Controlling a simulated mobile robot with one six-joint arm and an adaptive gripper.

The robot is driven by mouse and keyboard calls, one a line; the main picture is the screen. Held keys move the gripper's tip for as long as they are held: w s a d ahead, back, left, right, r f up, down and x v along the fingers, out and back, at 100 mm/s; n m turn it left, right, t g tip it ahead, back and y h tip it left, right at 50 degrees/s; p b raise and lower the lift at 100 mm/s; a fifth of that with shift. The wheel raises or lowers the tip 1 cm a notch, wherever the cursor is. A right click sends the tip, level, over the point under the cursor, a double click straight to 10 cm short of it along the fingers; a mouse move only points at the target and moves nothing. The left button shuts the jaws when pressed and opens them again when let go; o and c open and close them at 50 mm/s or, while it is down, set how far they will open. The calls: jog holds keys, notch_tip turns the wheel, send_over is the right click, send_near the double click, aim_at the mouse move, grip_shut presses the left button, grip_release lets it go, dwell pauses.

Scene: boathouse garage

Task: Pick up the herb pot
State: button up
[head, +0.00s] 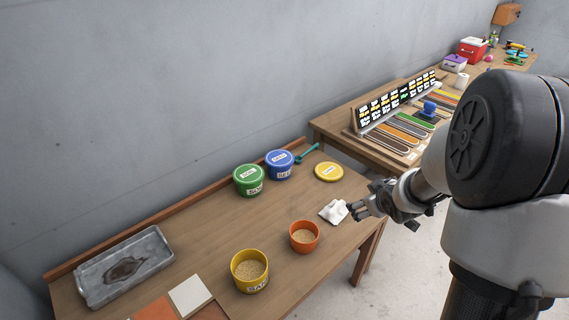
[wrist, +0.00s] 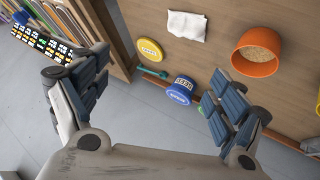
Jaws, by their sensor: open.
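No pot with a herb growing in it is plain in either view. A small orange pot (head: 304,237) of tan grains stands upright on the near workbench; it also shows at upper right in the wrist view (wrist: 258,52). My gripper (head: 356,208) is at the bench's right edge in the head view, to the right of the orange pot and close to a white cloth (head: 334,211). In the wrist view my gripper (wrist: 158,72) has its fingers wide apart with nothing between them. The orange pot lies outside them, beyond the right finger.
A yellow tub of grains (head: 249,272), a green tub (head: 248,180), a blue tub (head: 280,165), a yellow lid (head: 329,172), a teal scoop (head: 308,153) and a metal tray (head: 125,267) are on the bench. A gap separates it from a second, cluttered bench (head: 345,127).

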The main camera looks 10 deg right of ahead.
jog(key=shift+o, duration=0.7)
notch_tip(320, 180, down, 8)
jog(key=w+d+n+t+y+p, duration=0.1)
jog(key=w+d, duration=0.1)
jog(key=shift+y, duration=0.4)
jog(key=t+y+p, duration=0.5)
jog(key=t+y, duration=0.1)
jog(key=y, duration=0.1)
send_near(311, 248)
jog(key=shift+m, duration=0.4)
jog(key=x, duration=0.2)
jog(key=b+x, duration=0.1)
jog(key=x, duration=0.1)
jog(key=f+b+x, duration=0.1)
jog(key=x, duration=0.1)
jog(key=shift+w+d, duration=0.15)
jog(key=shift+r+b+x, duration=0.2)
jog(key=shift+b+x, duration=0.7)
jog(key=shift+x, duration=2.25)
jog(key=shift+r, duration=0.1)
jog(key=c, duration=1.3)
